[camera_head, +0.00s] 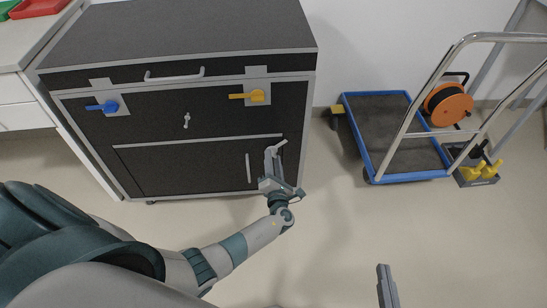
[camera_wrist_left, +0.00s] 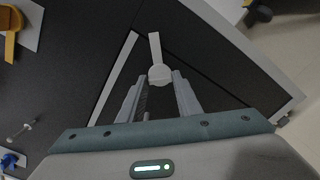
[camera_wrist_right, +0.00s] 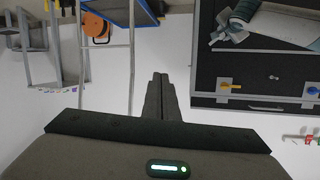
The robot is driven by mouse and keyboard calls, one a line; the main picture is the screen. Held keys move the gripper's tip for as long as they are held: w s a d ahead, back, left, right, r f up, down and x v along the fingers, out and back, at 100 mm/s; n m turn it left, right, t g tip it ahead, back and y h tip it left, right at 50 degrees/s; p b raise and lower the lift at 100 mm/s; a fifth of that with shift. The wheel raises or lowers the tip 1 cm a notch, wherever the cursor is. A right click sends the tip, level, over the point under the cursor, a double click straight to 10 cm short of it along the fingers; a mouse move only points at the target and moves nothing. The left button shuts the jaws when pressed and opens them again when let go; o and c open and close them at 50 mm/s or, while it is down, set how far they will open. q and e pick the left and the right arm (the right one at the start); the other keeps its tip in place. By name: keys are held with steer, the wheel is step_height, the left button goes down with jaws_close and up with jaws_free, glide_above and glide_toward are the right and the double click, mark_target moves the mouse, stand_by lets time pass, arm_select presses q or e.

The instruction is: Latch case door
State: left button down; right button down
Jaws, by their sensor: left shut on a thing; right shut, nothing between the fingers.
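The black case (camera_head: 180,85) with grey edges stands at the left, its lower door (camera_head: 190,168) flush with the front as far as I can tell. A pale latch handle (camera_wrist_left: 155,50) with a round hub is at the door's right side. My left gripper (camera_head: 273,160) is at this latch; in the left wrist view its fingers (camera_wrist_left: 160,95) are shut on the latch by its hub. A light vertical bar handle (camera_head: 248,168) is just left of the gripper. My right gripper (camera_head: 385,275) is shut and empty, out over the floor, far from the case; its fingers show in the right wrist view (camera_wrist_right: 160,95).
A blue lever (camera_head: 107,106), a yellow lever (camera_head: 250,96) and a small grey handle (camera_head: 186,120) are on the case front above the door. A blue-edged trolley (camera_head: 398,178) with an orange reel (camera_head: 448,104) stands right. The floor between is clear.

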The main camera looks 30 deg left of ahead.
arm_select(q)
steer(key=m+p, duration=0.2)
steer(key=m, duration=0.1)
steer(key=shift+r+m+p, duration=0.15)
steer(key=shift+m+p, duration=0.15)
steer(key=shift+p, duration=0.1)
steer(key=m+p, duration=0.2)
steer(key=m, duration=0.1)
steer(key=shift+m, duration=0.8)
arm_select(e)
steer(key=s+d+f+g+h, duration=0.3)
steer(key=s+d+f+g, duration=0.3)
steer(key=s+f+g, duration=0.1)
steer(key=shift+s+d+f+g, duration=0.15)
steer(key=shift+d+f+g, duration=0.3)
steer(key=shift+f, duration=0.5)
arm_select(q)
steer(key=c, duration=1.3)
jaws_free()
